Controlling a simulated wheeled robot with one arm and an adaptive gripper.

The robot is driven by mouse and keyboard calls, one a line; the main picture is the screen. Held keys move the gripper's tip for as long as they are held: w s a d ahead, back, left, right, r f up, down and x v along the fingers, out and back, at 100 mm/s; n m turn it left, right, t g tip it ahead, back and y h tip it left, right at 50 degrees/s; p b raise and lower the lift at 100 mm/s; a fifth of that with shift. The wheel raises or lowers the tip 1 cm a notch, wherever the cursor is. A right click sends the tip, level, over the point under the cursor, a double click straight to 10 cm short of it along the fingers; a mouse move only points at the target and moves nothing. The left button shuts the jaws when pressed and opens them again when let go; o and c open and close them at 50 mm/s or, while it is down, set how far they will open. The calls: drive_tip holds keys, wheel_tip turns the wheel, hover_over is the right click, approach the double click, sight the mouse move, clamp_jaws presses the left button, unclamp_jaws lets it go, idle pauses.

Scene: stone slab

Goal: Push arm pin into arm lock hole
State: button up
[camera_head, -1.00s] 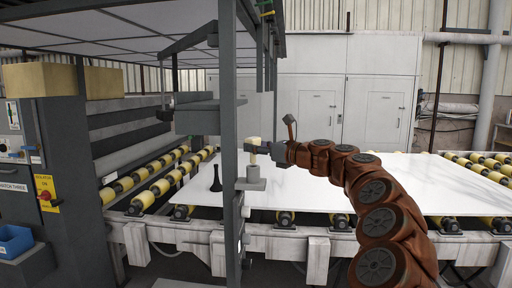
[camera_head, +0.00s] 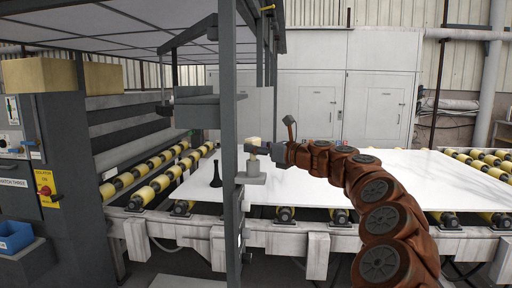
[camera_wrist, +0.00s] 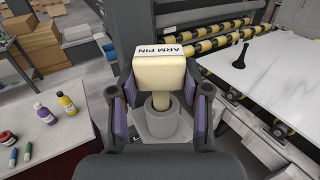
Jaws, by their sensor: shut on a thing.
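The arm pin (camera_wrist: 160,78) is a cream block with a white label reading ARM PIN and a thinner shaft below. In the wrist view it stands between the fingers of my gripper (camera_wrist: 160,112), which is shut on it. The shaft meets a grey round collar (camera_wrist: 162,122) on a grey plate; I cannot tell how deep it sits. In the head view my gripper (camera_head: 262,150) is beside the grey post, with the pin (camera_head: 254,143) above the grey collar (camera_head: 252,168). The lock hole itself is hidden by the pin.
A grey post (camera_head: 231,200) stands close to the left of my gripper. A white slab (camera_head: 330,180) lies on yellow rollers behind, with a black object (camera_head: 216,175) on it. In the wrist view, a table (camera_wrist: 40,125) at left holds bottles (camera_wrist: 66,104) and markers.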

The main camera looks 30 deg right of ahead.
sight(257, 161)
drive_tip(key=shift+f+b, duration=0.6)
drive_tip(key=shift+f, duration=1.1)
drive_tip(key=o, duration=1.4)
drive_tip(key=v, duration=1.2)
